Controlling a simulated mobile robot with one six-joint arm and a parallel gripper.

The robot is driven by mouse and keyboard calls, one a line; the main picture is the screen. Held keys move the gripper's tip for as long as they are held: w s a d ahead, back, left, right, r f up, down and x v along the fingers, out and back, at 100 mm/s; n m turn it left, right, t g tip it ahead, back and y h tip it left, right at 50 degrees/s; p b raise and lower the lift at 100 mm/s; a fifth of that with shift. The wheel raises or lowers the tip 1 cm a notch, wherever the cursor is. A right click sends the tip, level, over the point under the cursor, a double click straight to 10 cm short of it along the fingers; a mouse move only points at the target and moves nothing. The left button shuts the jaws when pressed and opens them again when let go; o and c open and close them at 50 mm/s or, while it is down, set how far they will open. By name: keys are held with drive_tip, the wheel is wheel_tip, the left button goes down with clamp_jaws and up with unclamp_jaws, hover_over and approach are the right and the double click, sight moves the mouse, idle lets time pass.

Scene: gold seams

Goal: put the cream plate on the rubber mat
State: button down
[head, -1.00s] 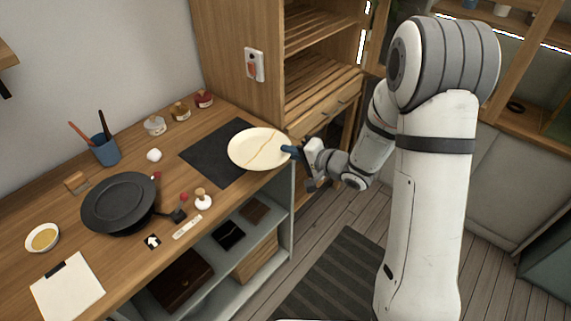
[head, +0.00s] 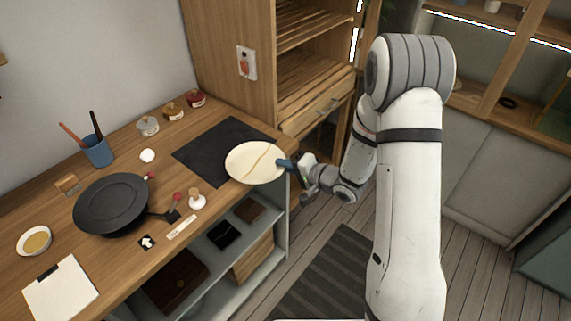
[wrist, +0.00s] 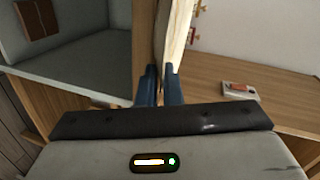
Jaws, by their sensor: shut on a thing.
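The cream plate (head: 250,163), with a gold-brown seam across it, shows in the head view near the counter's right front edge. It overlaps the front right part of the black rubber mat (head: 205,152) in the picture. How high it is above the mat or counter I cannot tell. My gripper (head: 286,165) is shut on the plate's right rim. In the wrist view my blue fingers (wrist: 160,72) pinch the plate (wrist: 177,38), which is seen nearly edge-on. The mat's front right corner is hidden behind the plate.
A wooden cabinet (head: 235,95) rises behind the mat. Open shelves (head: 222,235) lie below the counter's front edge.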

drive_tip(key=c, duration=1.6)
unclamp_jaws()
